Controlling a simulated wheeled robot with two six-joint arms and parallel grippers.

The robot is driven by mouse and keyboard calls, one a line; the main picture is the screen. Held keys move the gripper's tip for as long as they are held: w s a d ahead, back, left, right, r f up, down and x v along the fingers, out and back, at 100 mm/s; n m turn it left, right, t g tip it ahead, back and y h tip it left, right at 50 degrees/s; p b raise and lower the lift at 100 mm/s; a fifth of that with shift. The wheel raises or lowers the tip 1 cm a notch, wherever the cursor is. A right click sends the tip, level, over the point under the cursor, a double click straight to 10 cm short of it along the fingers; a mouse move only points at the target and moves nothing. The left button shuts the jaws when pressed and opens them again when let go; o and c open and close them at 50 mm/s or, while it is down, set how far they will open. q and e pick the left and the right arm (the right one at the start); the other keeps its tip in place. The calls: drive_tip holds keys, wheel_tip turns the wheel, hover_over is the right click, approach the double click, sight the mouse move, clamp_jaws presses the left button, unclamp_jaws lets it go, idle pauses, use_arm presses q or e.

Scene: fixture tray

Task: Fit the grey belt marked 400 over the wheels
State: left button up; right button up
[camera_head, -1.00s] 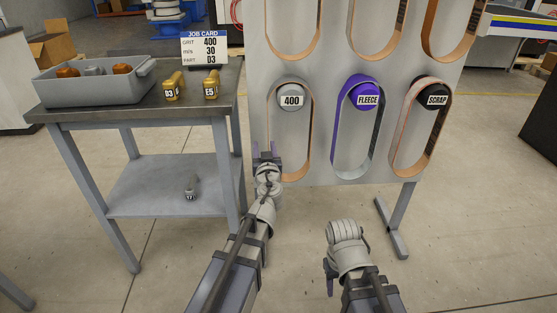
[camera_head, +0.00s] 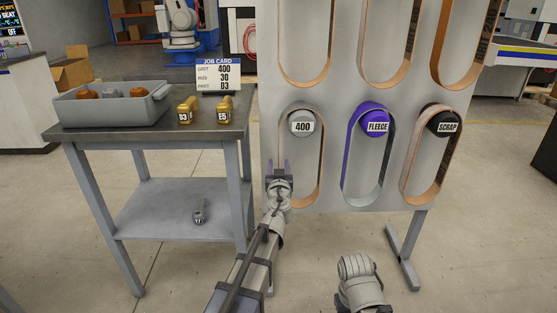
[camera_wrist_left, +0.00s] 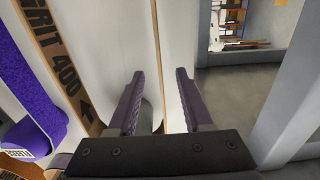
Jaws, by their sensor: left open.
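The belt marked 400 (camera_head: 321,165) hangs as a long loop from a grey peg labelled 400 (camera_head: 302,126) on the light grey board. Its edges look tan, and "GRIT 400" with an arrow is printed inside it in the left wrist view (camera_wrist_left: 58,62). My left gripper (camera_head: 278,166) is open at the lower left of this loop. In the left wrist view its fingers (camera_wrist_left: 160,100) are spread, and a thin tan belt edge runs down between them without a visible grip. My right arm's links show at the bottom, but its gripper does not. No wheels are in clear view.
The purple fleece belt (camera_head: 350,165) and the scrap belt (camera_head: 412,170) hang to the right, with more belts above. A bench (camera_head: 150,137) at left holds a grey bin (camera_head: 105,112), brass-coloured blocks D3 (camera_head: 186,112) and E5 (camera_head: 223,111), and a job card (camera_head: 218,76).

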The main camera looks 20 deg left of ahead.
use_arm(q)
drive_tip(key=shift+x, duration=2.15)
clamp_jaws()
drive_tip(key=shift+r+p, duration=0.45)
drive_tip(key=shift+p, duration=0.05)
drive_tip(key=shift+s, duration=0.1)
drive_tip(key=v, duration=1.3)
idle(1.2)
